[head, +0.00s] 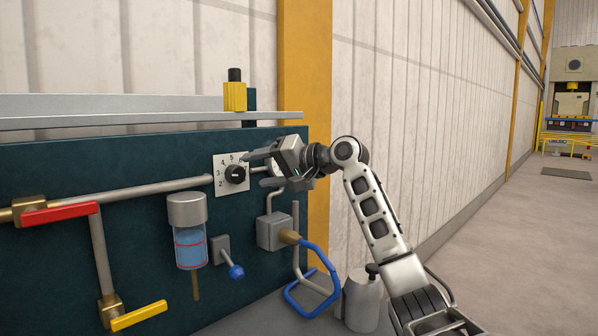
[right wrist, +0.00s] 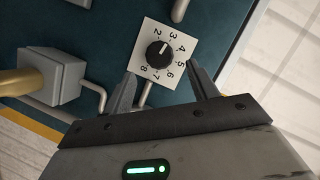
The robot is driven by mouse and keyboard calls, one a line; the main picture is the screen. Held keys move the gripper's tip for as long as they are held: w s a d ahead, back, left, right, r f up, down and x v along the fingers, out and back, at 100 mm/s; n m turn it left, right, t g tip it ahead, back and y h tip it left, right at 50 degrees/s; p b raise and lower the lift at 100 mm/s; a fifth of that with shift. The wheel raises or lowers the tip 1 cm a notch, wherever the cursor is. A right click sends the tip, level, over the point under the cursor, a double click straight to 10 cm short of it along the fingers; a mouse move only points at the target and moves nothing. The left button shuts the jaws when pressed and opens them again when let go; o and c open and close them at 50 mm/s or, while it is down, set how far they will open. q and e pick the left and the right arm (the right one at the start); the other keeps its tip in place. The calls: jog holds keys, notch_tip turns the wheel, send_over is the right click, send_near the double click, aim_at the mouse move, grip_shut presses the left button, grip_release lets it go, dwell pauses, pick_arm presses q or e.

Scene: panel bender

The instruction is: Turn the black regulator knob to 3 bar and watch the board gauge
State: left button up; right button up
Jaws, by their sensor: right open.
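The black regulator knob (head: 235,174) sits on a white square dial plate (head: 219,190) with numbers around it, on the dark teal board (head: 140,165). In the right wrist view, the knob (right wrist: 160,54) lies ahead of and between my two fingertips; a pale pointer line on it seems to face near the 3. My right gripper (head: 254,168) is open just right of the plate, fingers towards it, apart from the knob. It also shows in the wrist view (right wrist: 161,72). A pale rounded edge behind the gripper may be the gauge; its reading is hidden. My left gripper is out of view.
A red lever (head: 60,213), a yellow lever (head: 138,316), a filter bowl (head: 190,245) and a blue-ended lever (head: 236,271) stand out from the board. A yellow post (head: 305,90) stands behind.

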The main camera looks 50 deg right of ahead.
jog(key=b+v, duration=0.3)
jog(key=v, duration=0.8)
jog(key=shift+s, duration=0.1)
